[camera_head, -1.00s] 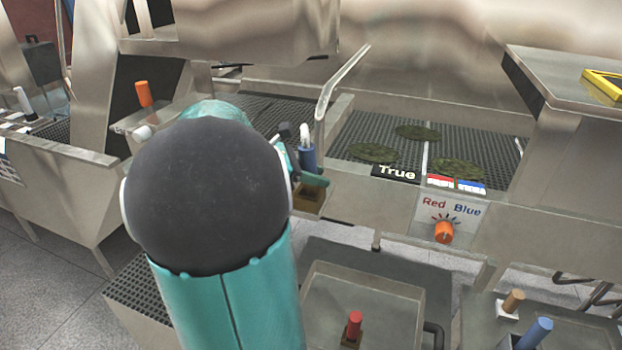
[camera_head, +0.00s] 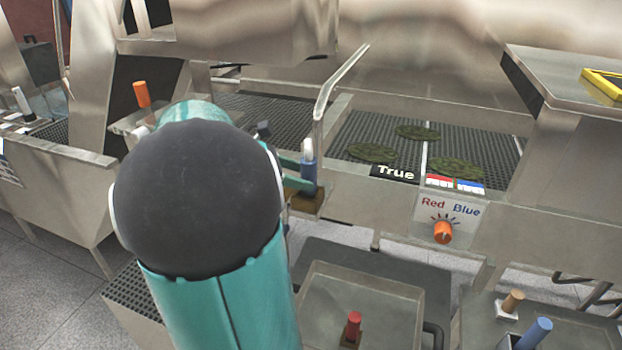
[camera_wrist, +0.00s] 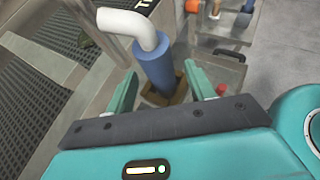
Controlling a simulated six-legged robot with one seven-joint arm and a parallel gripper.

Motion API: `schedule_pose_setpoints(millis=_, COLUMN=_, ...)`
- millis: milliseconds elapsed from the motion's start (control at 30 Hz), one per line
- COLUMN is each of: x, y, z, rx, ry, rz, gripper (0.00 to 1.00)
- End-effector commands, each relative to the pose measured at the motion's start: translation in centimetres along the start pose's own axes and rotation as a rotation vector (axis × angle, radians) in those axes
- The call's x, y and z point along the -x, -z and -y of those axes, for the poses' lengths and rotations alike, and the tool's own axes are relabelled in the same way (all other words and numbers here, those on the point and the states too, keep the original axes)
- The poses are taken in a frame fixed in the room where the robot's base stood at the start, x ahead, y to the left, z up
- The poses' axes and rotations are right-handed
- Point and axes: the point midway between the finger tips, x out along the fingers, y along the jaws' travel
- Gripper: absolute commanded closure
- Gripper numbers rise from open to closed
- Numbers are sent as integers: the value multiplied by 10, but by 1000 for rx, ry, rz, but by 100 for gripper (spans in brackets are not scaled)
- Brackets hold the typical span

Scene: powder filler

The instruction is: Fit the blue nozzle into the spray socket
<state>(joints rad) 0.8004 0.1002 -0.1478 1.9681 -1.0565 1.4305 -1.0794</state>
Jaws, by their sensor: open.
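The blue nozzle (camera_head: 308,171) has a white bent tip and stands about upright at the brown block-like socket (camera_head: 306,203) on the machine's front edge. In the wrist view the nozzle (camera_wrist: 157,70) stands between my fingers, its lower end in or on the brown socket (camera_wrist: 178,95). How deep it sits is hidden. My gripper (camera_wrist: 161,78) is open, with one teal finger on each side of the nozzle and gaps visible. In the head view my arm hides most of the gripper.
A bent metal bar (camera_head: 338,85) rises just behind the nozzle. An orange knob (camera_head: 443,232) labelled Red and Blue is right of it. A red peg (camera_head: 353,327) stands in a lower tray, and a blue peg (camera_head: 537,332) stands at lower right. A "True" sign (camera_head: 395,173) lies near the grate.

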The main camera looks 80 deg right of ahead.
Motion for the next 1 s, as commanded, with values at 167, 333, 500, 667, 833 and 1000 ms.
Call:
schedule_pose_setpoints(millis=167, x=42, y=1, z=-1, rx=0, ry=-6, rz=-1, gripper=46)
schedule_pose_setpoints(millis=333, x=68, y=0, z=-1, rx=-1, ry=-4, rz=0, gripper=46)
schedule_pose_setpoints(millis=500, x=77, y=0, z=0, rx=0, ry=-1, rz=-1, gripper=46)
schedule_pose_setpoints(millis=667, x=78, y=0, z=0, rx=0, ry=-1, rz=-1, gripper=46)
schedule_pose_setpoints(millis=833, x=78, y=0, z=0, rx=0, ry=-1, rz=-1, gripper=46)
schedule_pose_setpoints(millis=1000, x=78, y=0, z=0, rx=0, ry=-1, rz=0, gripper=46)
